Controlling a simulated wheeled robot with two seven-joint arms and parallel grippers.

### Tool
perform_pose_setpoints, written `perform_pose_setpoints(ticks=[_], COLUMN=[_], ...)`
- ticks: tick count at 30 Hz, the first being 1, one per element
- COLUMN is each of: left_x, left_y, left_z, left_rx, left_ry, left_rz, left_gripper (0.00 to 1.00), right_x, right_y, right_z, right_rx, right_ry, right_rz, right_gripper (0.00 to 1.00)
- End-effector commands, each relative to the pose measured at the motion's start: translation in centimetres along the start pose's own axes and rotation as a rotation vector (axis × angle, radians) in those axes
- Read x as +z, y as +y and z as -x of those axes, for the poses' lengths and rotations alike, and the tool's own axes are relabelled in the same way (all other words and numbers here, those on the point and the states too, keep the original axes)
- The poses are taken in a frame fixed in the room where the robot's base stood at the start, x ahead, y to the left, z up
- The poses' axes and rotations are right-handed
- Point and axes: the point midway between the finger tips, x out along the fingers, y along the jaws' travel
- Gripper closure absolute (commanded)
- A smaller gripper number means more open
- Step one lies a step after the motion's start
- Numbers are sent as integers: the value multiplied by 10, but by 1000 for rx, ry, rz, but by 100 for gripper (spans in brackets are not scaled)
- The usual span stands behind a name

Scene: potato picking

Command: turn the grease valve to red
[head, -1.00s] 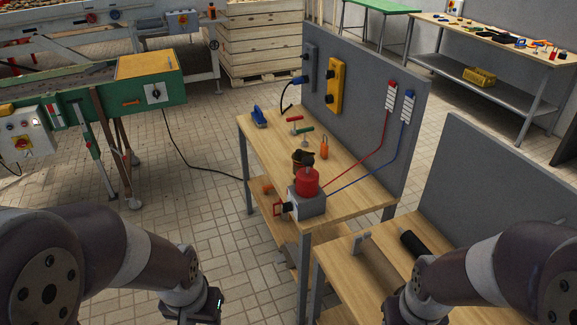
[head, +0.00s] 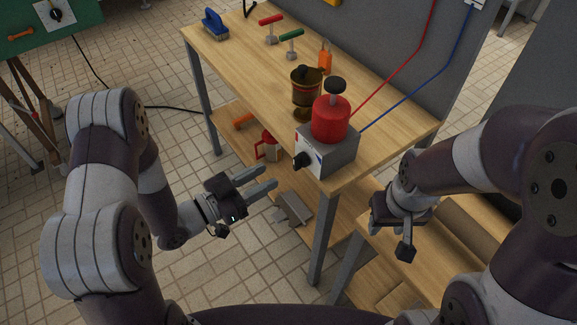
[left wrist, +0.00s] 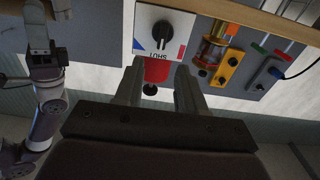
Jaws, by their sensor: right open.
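The grease valve is a black knob (head: 302,161) on the front of a grey box (head: 340,160) at the table's near corner, with a red canister (head: 331,119) on top. In the left wrist view, upside down, the knob (left wrist: 161,35) sits on a white plate with a blue patch on the left, a red patch on the right and the word SHUT. My left gripper (head: 262,182) is open and empty, its fingers pointing toward the knob but apart from it; the fingers (left wrist: 159,90) also show in that view. My right gripper (head: 405,243) is open, right of the box.
The wooden table (head: 255,75) holds an amber glass jar (head: 306,88), an orange tag (head: 325,57), red and green T-handles and a blue brush (head: 215,24). Hoses run up the grey panel. A lower shelf holds a red-handled item (head: 267,147).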

Motion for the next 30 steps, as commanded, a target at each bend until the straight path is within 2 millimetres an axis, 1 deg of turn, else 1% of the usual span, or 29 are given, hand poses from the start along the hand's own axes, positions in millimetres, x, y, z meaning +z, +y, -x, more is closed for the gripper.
perform_pose_setpoints(ticks=[1,3,6,9,13,21,23,24,25,30], left_x=[1,1,1,1,0,0,0,0,0,0], left_y=[2,2,1,0,0,-1,-1,0,0,0], left_z=[-14,-32,-52,-66,-75,-76,-76,-76,-76,-76], left_rx=[9,8,4,2,0,-2,-2,-2,-2,-2], left_ry=[-1,0,-1,-3,-2,-2,-3,-3,-3,-3], left_rz=[-1,-1,0,0,0,0,0,0,0,1], left_gripper=[61,61,61,61,61,61,80,93,100,100], right_x=[0,0,0,0,0,0,0,0,0,0], right_y=[0,0,0,0,0,0,0,0,0,0], right_z=[-1,-2,-3,-4,-4,-4,-4,-4,-4,-4], right_rx=[0,0,0,0,0,0,0,0,0,0], right_ry=[0,0,0,0,0,0,0,0,0,0], right_rz=[0,0,0,0,0,0,0,0,0,0], right_gripper=[57,57,57,57,57,57,57,57,57,57])
